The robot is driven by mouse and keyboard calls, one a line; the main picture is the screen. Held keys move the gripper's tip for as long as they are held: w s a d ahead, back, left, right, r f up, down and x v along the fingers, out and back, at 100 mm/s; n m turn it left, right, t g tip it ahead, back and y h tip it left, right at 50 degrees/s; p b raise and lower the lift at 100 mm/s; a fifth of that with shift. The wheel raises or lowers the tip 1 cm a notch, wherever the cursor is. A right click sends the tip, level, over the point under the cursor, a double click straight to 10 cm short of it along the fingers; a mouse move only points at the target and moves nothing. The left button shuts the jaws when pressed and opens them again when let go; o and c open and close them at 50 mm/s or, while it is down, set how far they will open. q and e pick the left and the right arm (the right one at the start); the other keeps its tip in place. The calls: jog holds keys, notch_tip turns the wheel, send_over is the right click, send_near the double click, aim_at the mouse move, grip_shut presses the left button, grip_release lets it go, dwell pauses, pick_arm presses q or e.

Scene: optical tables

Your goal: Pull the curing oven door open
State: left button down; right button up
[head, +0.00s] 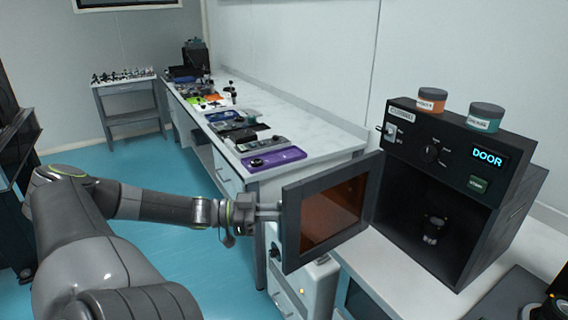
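The curing oven (515,190) is a black box on the right-hand bench, with a lit "DOOR" display. Its door (290,228), a dark frame with an amber window, stands swung wide open to the left, so the dark chamber shows. A small dark, round part (433,229) stands inside the chamber. My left gripper (270,211) is at the door's outer left edge, its fingers close together at the handle side. It seems shut on the handle, which is mostly hidden by the fingers and the door frame. My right gripper is not in view.
An orange-labelled jar (431,101) and a green-labelled jar (484,117) stand on the oven top. A long white bench (305,130) with trays, including a purple one (273,160), runs behind the door.

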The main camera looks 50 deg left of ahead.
pick_arm(q)
jog(key=shift+w+a, duration=0.1)
jog(key=shift+a, duration=0.35)
jog(key=c, duration=1.6)
grip_release()
jog(key=shift+w, duration=0.1)
jog(key=shift+c, duration=0.2)
jog(key=p+v, duration=0.2)
jog(key=v, duration=1.5)
jog(key=shift+p, duration=0.4)
